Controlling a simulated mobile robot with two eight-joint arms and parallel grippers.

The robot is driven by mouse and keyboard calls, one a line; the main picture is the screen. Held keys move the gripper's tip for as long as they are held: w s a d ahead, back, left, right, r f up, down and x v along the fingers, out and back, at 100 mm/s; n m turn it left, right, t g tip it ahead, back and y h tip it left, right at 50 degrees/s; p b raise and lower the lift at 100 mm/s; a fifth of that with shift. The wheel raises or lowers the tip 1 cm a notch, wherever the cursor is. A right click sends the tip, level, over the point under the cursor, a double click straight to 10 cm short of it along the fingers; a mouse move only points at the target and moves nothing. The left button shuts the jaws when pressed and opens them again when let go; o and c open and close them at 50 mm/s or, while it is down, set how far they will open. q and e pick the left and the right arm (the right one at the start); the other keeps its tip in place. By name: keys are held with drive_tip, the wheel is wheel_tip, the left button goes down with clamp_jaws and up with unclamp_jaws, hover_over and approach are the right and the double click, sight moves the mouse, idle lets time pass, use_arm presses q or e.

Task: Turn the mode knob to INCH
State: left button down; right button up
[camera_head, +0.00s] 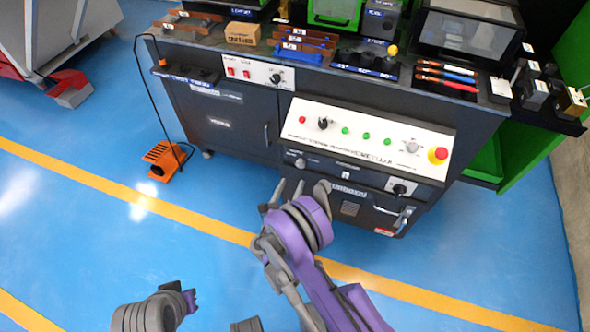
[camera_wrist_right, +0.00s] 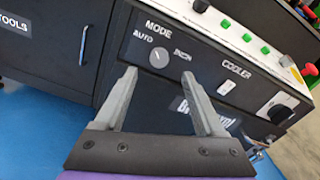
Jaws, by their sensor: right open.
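The mode knob (camera_wrist_right: 159,57) is a small round grey knob on the dark front panel, under the word MODE. AUTO is printed at its upper left and INCH at its right. Its pointer mark is too small to read surely. The knob also shows in the head view (camera_head: 300,163), at the left of the panel below the white console. My right gripper (camera_wrist_right: 157,74) is open, with its fingers pointing at the panel and the knob between and beyond their tips. It holds nothing. In the head view my right gripper (camera_head: 298,189) is just below the knob.
A COOLER switch (camera_wrist_right: 226,88) and a black rotary switch (camera_wrist_right: 279,112) are right of the knob. The white console (camera_head: 370,138) with buttons and a red emergency stop (camera_head: 438,155) sits above. An orange foot pedal (camera_head: 166,160) lies on the open blue floor.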

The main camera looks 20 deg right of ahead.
sight(299, 165)
drive_tip(key=x, duration=0.7)
drive_tip(key=shift+w+d, duration=0.15)
drive_tip(key=shift+w, duration=0.15)
clamp_jaws()
